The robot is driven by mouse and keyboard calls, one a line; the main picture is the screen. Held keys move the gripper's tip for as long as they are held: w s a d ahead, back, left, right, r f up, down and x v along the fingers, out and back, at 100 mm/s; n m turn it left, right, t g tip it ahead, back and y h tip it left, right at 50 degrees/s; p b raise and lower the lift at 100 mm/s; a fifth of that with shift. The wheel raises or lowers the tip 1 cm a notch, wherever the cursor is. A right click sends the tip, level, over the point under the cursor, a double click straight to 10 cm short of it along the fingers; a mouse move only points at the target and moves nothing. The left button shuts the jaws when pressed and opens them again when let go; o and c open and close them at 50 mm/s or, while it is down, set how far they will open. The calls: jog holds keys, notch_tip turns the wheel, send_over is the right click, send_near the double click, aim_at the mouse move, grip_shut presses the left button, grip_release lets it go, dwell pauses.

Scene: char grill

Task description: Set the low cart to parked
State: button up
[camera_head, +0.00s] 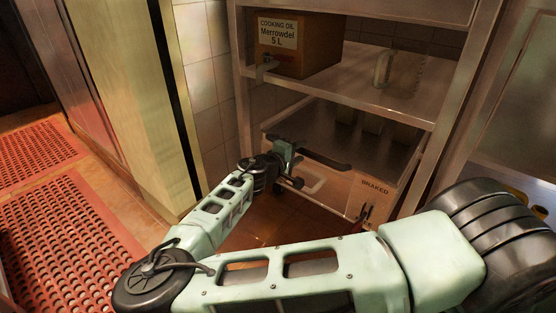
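The low cart (345,190) stands on the floor under the shelving, a steel-topped box with a pale front panel. The word BRAKED (376,187) is marked on the right part of that panel. A small dark lever-like part (366,213) sits below the word. My arm reaches in from the lower right, and my gripper (296,168) is at the cart's near left side. A black bar-like part (325,159) extends right from it over the cart's front edge. I cannot tell whether that bar is a finger or the cart's handle, nor whether they touch.
A brown cooking oil box (297,43) and a clear jug (399,70) stand on the metal shelf (340,86) above the cart. A shelf post (437,125) rises to the cart's right. A pale wall edge (138,100) and red perforated mats (60,235) are left.

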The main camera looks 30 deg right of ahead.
jog(key=p+v, duration=0.5)
jog(key=v, duration=1)
